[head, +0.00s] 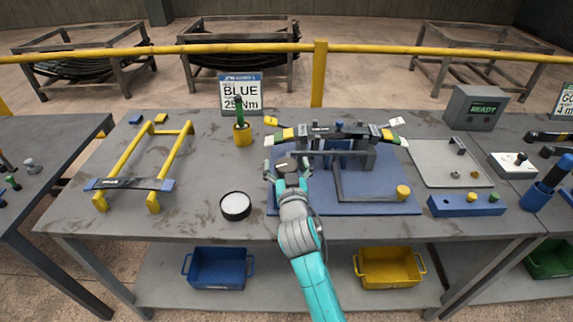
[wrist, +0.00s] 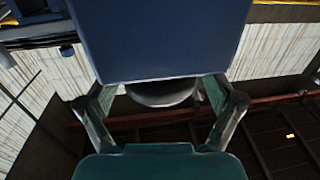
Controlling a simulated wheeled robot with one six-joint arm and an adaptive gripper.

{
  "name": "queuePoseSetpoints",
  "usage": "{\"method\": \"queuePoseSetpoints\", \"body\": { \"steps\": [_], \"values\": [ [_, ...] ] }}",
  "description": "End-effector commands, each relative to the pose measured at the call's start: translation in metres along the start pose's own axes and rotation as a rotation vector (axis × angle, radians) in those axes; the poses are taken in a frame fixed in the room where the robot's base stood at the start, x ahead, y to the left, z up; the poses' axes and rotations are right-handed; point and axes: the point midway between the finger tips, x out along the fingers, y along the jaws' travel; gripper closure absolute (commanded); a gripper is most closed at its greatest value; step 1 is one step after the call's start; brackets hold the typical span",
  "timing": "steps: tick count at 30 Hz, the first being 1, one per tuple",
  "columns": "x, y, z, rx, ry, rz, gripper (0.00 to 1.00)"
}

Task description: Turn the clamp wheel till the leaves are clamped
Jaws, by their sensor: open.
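A dark, round clamp wheel (head: 287,163) with a light mark shows at the left side of the blue clamp fixture (head: 385,206). My gripper (head: 287,170) is open, with a finger on either side of the wheel. I cannot tell whether the fingers touch it. The stacked leaves (head: 340,129) lie across the top of the fixture, with yellow and grey pieces near their ends. In the wrist view, a large blue surface (wrist: 160,40) hides much of the view, and a grey round edge (wrist: 163,95) shows below it between my gripper's fingers (wrist: 163,103).
A yellow stand (head: 185,140) holds a leaf (head: 130,184) at the left. A grey box reads READY (head: 484,108).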

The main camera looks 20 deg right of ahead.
Motion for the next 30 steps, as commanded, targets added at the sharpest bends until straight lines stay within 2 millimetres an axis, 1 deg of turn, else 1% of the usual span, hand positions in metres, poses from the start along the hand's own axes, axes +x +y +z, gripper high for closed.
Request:
{"method": "queuePoseSetpoints", "body": {
  "steps": [5,6,8,9,11,12,13,22,30],
  "values": [
    [0.0,0.0,0.0,0.0,0.0,0.0,0.08],
    [-0.0001,0.0,0.0001,0.0,0.0,0.0,0.13],
    [-0.0001,-0.0001,0.0001,0.0,0.0,0.0,0.28],
    [-0.0001,-0.0001,0.0001,0.0,0.0,0.0,0.38],
    [-0.0002,-0.0001,0.0001,0.0,0.0,0.0,0.53],
    [-0.0002,-0.0001,0.0001,0.0,0.0,0.0,0.63],
    [-0.0002,-0.0001,0.0001,0.0,0.0,0.0,0.69],
    [-0.0003,-0.001,0.0001,-0.001,0.0,0.013,0.69],
    [-0.0002,-0.0022,-0.0001,-0.002,0.0,0.098,0.69]
  ]
}}
